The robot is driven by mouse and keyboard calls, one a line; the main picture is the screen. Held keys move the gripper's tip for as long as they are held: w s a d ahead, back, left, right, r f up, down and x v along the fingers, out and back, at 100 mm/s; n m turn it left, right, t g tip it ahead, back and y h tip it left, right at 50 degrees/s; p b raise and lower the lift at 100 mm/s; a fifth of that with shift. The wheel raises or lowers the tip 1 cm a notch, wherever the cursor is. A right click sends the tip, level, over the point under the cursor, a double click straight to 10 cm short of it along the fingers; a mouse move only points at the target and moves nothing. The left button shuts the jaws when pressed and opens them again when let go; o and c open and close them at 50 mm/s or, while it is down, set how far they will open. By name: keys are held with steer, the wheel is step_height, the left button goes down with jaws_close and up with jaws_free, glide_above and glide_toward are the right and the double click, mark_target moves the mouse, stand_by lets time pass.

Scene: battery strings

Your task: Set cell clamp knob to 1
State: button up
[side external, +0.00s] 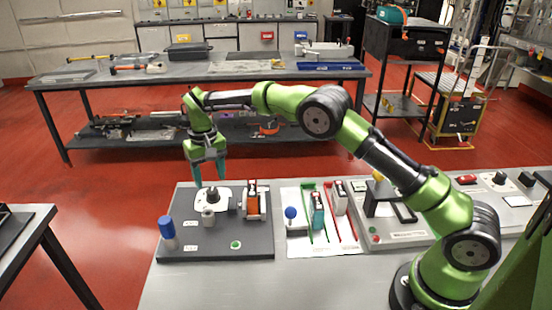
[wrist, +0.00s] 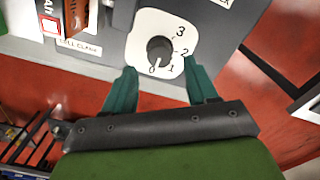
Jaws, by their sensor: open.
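The cell clamp knob (wrist: 159,49) is a dark round knob on a white dial plate (wrist: 146,24) marked 0, 1, 2 and 3. A label reading "CELL CLAMP" (wrist: 80,47) is beside it. A pale mark at the knob's lower edge seems to lie near 0, but its exact pointing is hard to tell. My gripper (wrist: 161,68) is open, with one teal finger on each side of the dial's lower part and nothing between them. In the side view, my gripper (side external: 209,183) points down above the knob (side external: 212,194) on the dark grey panel (side external: 205,249), apparently not touching it.
On the same panel stand a blue-topped cylinder (side external: 167,232), a grey post (side external: 208,215), a clamp holding an orange-and-white cell (side external: 253,202) and a green button (side external: 236,245). To the right, a white tray (side external: 293,242) holds more cells. The panel's front is mostly clear.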

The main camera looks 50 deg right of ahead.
mark_target(212, 191)
steer(key=shift+f, duration=0.55)
steer(key=shift+f, duration=1.75)
